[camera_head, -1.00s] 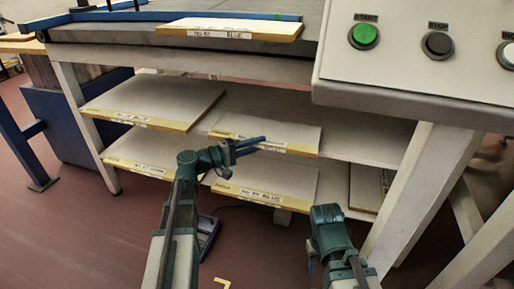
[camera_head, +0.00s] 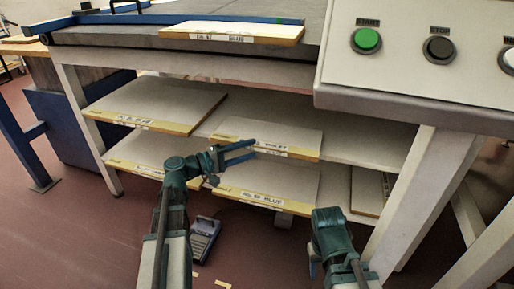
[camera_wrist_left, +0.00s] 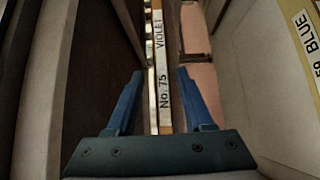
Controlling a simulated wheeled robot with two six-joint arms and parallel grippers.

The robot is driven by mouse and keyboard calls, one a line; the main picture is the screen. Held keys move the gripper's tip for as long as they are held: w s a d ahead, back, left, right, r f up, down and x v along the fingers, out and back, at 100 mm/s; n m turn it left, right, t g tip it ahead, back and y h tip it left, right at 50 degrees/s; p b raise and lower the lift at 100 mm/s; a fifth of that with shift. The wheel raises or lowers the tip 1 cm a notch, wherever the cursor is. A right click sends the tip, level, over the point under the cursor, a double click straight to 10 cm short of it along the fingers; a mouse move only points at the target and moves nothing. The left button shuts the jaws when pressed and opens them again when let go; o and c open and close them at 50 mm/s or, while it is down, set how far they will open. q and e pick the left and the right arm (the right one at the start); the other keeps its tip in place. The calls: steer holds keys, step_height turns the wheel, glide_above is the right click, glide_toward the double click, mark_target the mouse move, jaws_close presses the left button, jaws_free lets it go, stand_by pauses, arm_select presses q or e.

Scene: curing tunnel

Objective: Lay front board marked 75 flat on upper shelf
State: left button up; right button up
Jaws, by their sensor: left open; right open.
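The board marked No. 75 VIOLET (camera_wrist_left: 162,60) shows its yellow front edge and white label between my left fingers in the left wrist view. In the head view this board (camera_head: 268,130) lies flat on the upper shelf (camera_head: 372,140), at the right of another board. My left gripper (camera_head: 256,149) is open in front of its front edge, one finger above and one below. The left fingers (camera_wrist_left: 160,74) stand apart on either side of the edge with gaps, not closed on it. My right gripper (camera_head: 314,262) is low in front of the shelves, empty; its fingers are mostly hidden.
Another board (camera_head: 155,100) lies at the left of the upper shelf. The lower shelf holds a BLUE-labelled board (camera_head: 270,180), a left board (camera_head: 140,150) and a narrow one (camera_head: 368,190). A control box (camera_head: 420,85) overhangs at right. A pedal (camera_head: 204,235) stands on the floor.

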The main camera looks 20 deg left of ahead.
arm_select(q)
steer(key=v, duration=0.8)
steer(key=shift+d, duration=0.1)
steer(key=s+d+f+m+g+y, duration=0.25)
steer(key=d+f+g, duration=0.25)
steer(key=d+f, duration=0.3)
steer(key=s+d+f+m+g+y, duration=0.1)
steer(key=s+d+f+m+g, duration=0.25)
steer(key=d+f, duration=0.45)
steer(key=s+d+f+m+g+y, duration=0.3)
steer(key=s+d+f+m+y, duration=0.3)
steer(key=s+y, duration=0.4)
steer(key=shift+g+y, duration=0.35)
steer(key=shift+y, duration=0.3)
